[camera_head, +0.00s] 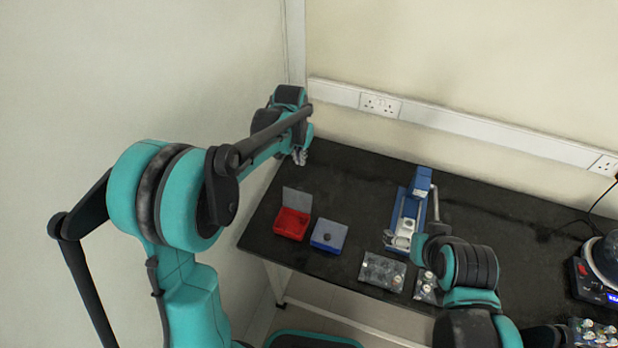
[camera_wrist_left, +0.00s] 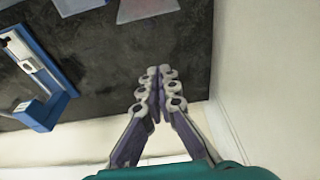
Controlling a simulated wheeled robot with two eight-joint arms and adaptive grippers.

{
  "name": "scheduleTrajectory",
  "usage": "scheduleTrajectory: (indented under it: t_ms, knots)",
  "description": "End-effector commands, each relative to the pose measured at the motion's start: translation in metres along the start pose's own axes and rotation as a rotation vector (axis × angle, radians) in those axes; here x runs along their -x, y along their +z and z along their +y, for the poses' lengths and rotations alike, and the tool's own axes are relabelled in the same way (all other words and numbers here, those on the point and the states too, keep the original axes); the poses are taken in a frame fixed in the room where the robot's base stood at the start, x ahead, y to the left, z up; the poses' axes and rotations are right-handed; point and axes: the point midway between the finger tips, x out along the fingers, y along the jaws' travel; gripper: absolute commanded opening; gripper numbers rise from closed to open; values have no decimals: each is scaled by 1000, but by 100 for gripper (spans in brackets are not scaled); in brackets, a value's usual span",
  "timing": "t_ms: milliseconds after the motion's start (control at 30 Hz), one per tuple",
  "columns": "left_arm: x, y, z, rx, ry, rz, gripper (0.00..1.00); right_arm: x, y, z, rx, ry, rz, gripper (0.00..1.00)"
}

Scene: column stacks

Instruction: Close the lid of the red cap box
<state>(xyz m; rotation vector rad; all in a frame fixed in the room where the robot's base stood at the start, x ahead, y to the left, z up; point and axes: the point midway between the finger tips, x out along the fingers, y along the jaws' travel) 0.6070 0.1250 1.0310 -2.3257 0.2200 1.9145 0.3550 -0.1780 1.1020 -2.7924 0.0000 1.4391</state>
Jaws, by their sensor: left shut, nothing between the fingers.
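The red cap box (camera_head: 290,226) sits on the left part of the black table, with its translucent lid (camera_head: 297,199) raised at the back edge, so it is open. The lid also shows at the top edge of the left wrist view (camera_wrist_left: 146,9), where the box is mostly cut off. My left gripper (camera_head: 301,157) is behind the box near the table's back left corner, apart from the lid. Its fingers are together and empty in the left wrist view (camera_wrist_left: 158,72). My right gripper (camera_head: 398,241) is by the blue device; its fingers are too small to read.
A blue and white device (camera_head: 411,215) stands farther right. A metal plate (camera_head: 382,271) lies in front. The wall closes off the left side. The table behind the boxes is clear.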

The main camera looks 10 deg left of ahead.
Motion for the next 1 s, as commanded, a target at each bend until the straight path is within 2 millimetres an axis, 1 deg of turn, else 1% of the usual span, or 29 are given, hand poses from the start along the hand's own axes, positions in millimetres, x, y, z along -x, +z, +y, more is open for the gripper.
scheduleTrajectory:
  t_ms: [33, 100, 267, 367, 700, 767, 833, 900, 1000]
  knots:
    - [-7, -6, 1, -5, 2, -11, 0, 2, -2, 0, 0, 0, 0, 100]
    - [-15, -10, 2, -10, 5, -24, 0, 3, -2, 0, 0, 0, 0, 100]
    - [-28, -12, 2, -14, 6, -32, 0, 2, -1, 0, 0, 0, 0, 100]
    - [-41, -12, 2, -14, 6, -32, 0, -2, 1, 0, 0, 0, 0, 100]
    - [-113, -9, 3, -14, 6, -31, 0, -17, 12, 0, 0, 0, 0, 100]
    - [-125, -9, 3, -14, 6, -31, 0, -19, 14, 0, 0, 0, 0, 100]
    - [-117, 4, 3, -13, 6, -31, 0, -20, 14, 0, 0, 0, 0, 100]
    - [-113, 13, 2, -13, 6, -31, 0, -21, 15, 0, 0, 0, 0, 100]
    - [-109, 22, 2, -13, 6, -31, 0, -22, 16, 0, 0, 0, 0, 100]
